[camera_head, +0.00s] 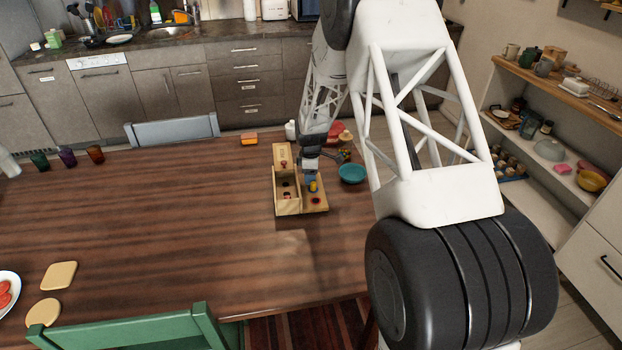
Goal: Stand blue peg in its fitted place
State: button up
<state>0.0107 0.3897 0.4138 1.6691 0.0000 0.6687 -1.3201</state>
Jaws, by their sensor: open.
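A wooden fixture (288,207) stands on the table, with an open box part on its left and a low flat board (311,207) on its right. A small blue piece, seemingly the blue peg (310,182), is on or just above the board, with a yellow piece (314,187) right beside or in front of it. My gripper (311,172) points down over the blue piece. Its jaws are open; the fingertips are too small to tell whether they touch it. A dark red spot (316,200) shows on the board, and others show in the box part.
A teal bowl (352,173) stands close to the right of the fixture. Red and pale items lie behind my wrist. An orange block (249,139) lies at the table's far edge. The table (170,220) left of the fixture is largely clear.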

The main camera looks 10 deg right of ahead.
grip_shut()
jog(key=shift+r, duration=0.1)
jog(key=shift+r, duration=4.95)
